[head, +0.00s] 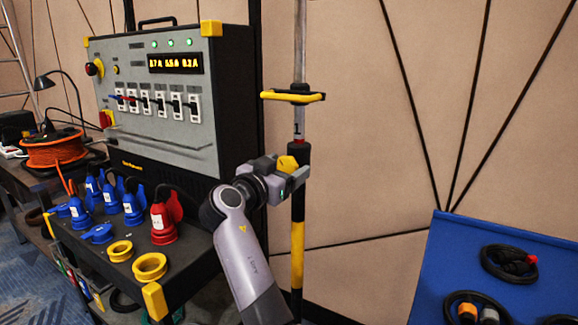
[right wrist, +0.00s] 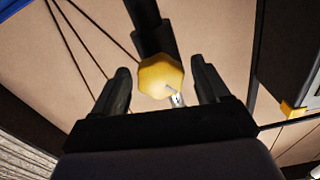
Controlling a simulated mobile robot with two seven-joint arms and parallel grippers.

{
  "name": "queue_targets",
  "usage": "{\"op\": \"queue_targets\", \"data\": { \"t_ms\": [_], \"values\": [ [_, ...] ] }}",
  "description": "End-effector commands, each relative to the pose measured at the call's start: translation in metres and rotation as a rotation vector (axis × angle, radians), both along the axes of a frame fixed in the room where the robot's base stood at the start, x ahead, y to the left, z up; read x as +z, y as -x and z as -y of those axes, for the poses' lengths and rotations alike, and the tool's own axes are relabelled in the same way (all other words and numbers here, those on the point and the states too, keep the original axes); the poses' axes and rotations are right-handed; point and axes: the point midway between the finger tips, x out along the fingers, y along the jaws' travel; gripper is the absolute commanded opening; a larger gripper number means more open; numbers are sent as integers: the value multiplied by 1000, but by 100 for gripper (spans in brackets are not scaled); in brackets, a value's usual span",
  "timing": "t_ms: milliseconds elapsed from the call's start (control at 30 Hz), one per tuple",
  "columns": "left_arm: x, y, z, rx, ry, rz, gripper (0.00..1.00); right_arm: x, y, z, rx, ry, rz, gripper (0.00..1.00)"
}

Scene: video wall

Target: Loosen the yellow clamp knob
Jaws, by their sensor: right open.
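The yellow clamp knob (head: 287,163) sits on the black clamp collar of an upright pole (head: 298,230) with yellow and black bands. My right gripper (head: 293,174) is at the knob's height, right at the pole. In the right wrist view, the knob (right wrist: 158,74) appears as a yellow lobed disc between the two dark fingers (right wrist: 160,82). The fingers are open, with a visible gap on each side of the knob. I cannot tell how far the fingertips reach over it. My left gripper is not in view.
A black power distribution box (head: 170,100) stands left of the pole. Below it, a cart top (head: 110,265) carries blue and red plugs and yellow rings. A yellow-edged handle (head: 293,96) crosses the pole above the knob. A blue table (head: 450,265) with coiled cables is at right.

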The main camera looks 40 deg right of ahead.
Motion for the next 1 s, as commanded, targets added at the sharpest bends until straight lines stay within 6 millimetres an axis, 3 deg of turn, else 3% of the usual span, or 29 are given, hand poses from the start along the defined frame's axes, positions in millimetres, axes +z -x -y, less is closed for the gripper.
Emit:
{"op": "queue_targets", "data": {
  "t_ms": [400, 433, 600, 1000],
  "values": [
    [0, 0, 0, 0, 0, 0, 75, 0, 0, -1, 0, 0, -1, 75],
    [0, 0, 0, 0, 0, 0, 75, 0, 0, -1, 0, 0, -1, 72],
    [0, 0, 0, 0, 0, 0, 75, 0, 0, -1, 0, 0, -1, 19],
    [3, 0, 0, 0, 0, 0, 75, 1, 0, -1, -1, 23, -55, 19]
  ]
}}
